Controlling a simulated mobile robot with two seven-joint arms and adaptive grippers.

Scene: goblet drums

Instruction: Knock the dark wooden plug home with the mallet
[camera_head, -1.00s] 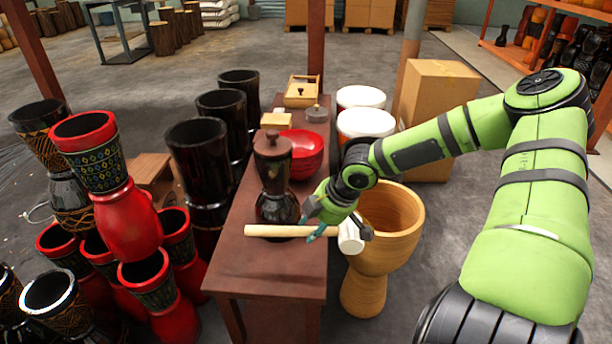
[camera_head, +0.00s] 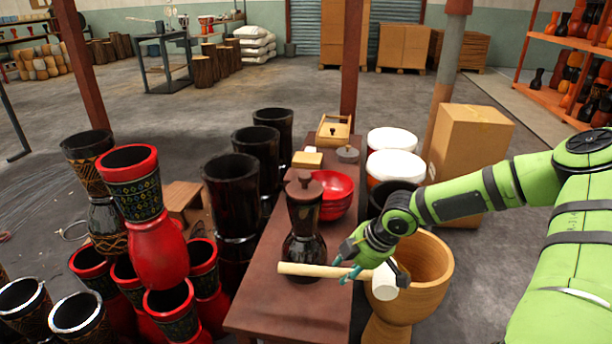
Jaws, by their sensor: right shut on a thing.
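A dark wooden plug (camera_head: 304,185) with a small knob sits at the top of a dark goblet-shaped vessel (camera_head: 302,240), upright on the narrow brown table. How deep the plug sits is hard to tell. My right gripper (camera_head: 350,270) is shut on the mallet (camera_head: 315,270), around its pale wooden handle close to the white head (camera_head: 384,281). The mallet lies roughly level across the picture, below the plug, and its handle overlaps the vessel's lower part. The head hangs past the table's right edge, in front of a wooden drum. My left gripper is not in view.
A red bowl stack (camera_head: 334,195), a small yellowish block (camera_head: 307,160), a grey lidded disc (camera_head: 347,154) and a wooden box (camera_head: 334,130) stand farther back on the table (camera_head: 270,300). Drums crowd both sides. The table's front is clear.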

